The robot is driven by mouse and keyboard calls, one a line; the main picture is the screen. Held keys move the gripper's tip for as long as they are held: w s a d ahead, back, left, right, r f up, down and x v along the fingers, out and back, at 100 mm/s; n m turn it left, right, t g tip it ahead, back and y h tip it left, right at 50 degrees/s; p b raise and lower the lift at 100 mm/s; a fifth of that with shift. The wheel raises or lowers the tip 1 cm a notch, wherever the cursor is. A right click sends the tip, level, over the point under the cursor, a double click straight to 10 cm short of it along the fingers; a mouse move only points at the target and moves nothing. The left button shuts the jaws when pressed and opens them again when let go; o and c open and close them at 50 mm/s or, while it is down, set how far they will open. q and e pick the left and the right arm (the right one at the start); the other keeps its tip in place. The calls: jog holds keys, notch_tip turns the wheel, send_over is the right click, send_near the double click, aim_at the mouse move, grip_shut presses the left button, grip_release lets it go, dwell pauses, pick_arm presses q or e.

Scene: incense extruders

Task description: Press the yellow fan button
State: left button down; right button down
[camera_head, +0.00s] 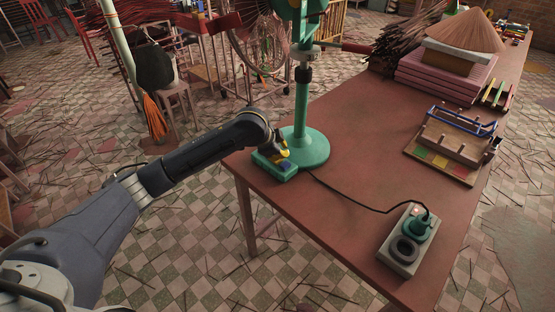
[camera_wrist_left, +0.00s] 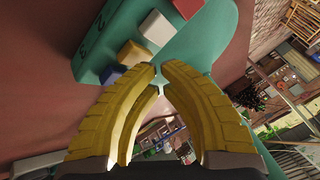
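The green fan (camera_head: 303,112) stands on the table with a round base. Its green button box (camera_head: 277,171) sits beside the base, at the table's left edge. In the left wrist view the box (camera_wrist_left: 94,50) carries a row of red, white, yellow and blue buttons. The yellow button (camera_wrist_left: 133,53) lies between the white button (camera_wrist_left: 156,28) and the blue button (camera_wrist_left: 113,74). My left gripper (camera_head: 284,154) is over the box. In the left wrist view its yellow fingertips (camera_wrist_left: 157,70) almost meet, holding nothing, close to the yellow button; contact cannot be told. My right gripper is out of view.
A black cable runs from the fan to a power socket block (camera_head: 409,240) at the front right of the table (camera_head: 350,140). A wooden rack (camera_head: 452,140) and pink stacked boxes (camera_head: 450,75) stand farther right. The middle of the table is clear.

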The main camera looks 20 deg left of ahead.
pick_arm(q)
jog(key=shift+f, duration=0.45)
dwell(1.0)
jog(key=shift+r, duration=0.9)
jog(key=shift+r, duration=2.5)
jog(key=shift+f, duration=0.1)
